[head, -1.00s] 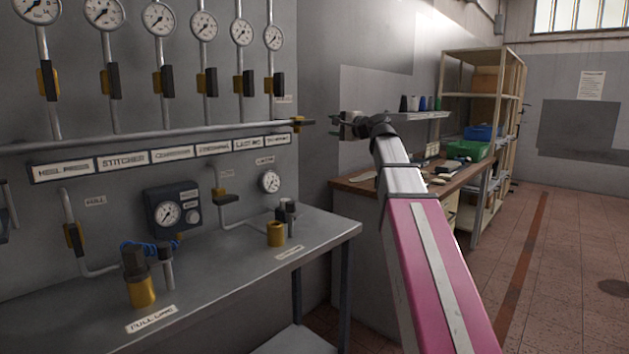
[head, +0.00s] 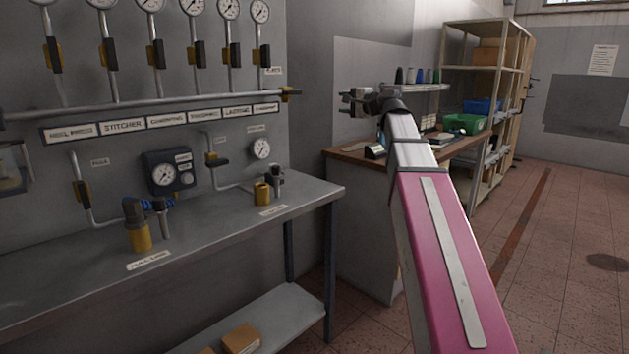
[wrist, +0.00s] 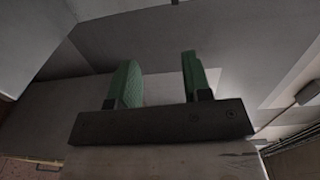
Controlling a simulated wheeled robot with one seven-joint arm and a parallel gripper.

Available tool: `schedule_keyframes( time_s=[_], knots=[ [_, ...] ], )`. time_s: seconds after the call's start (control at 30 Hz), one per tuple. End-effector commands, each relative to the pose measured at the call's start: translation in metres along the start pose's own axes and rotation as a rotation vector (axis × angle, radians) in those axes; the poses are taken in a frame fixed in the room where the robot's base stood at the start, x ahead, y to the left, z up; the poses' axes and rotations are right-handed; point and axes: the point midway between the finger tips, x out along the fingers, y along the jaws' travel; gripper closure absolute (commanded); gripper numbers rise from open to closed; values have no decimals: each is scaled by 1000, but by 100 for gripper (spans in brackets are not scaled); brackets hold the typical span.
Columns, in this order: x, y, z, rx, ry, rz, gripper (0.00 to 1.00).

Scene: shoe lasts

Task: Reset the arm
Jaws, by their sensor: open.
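My arm, pink and silver, reaches forward and up through the right half of the head view. My gripper (head: 350,103) is at its far end, pointing left in front of the grey wall. In the wrist view my gripper (wrist: 158,85) shows two green-padded fingers standing well apart with nothing between them. It is open and empty. Behind the fingers are only plain grey wall surfaces, and no object touches them.
A metal bench (head: 215,228) with yellow-based fittings stands at left, under a pipe (head: 150,101) with several gauges. A wooden-topped counter (head: 350,155) lies beyond my arm, with a green bin (head: 459,124) and shelving (head: 480,40) behind. The tiled floor at right is clear.

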Motion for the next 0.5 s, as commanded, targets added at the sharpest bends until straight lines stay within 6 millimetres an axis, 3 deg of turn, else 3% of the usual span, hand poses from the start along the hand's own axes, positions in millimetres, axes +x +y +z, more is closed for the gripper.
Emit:
schedule_keyframes(
  time_s=[0.27, 0.5],
  knots=[
    [2, 49, 0, -41, 5, 87, 55],
    [2, 117, 1, -101, 4, 214, 55]
  ],
)
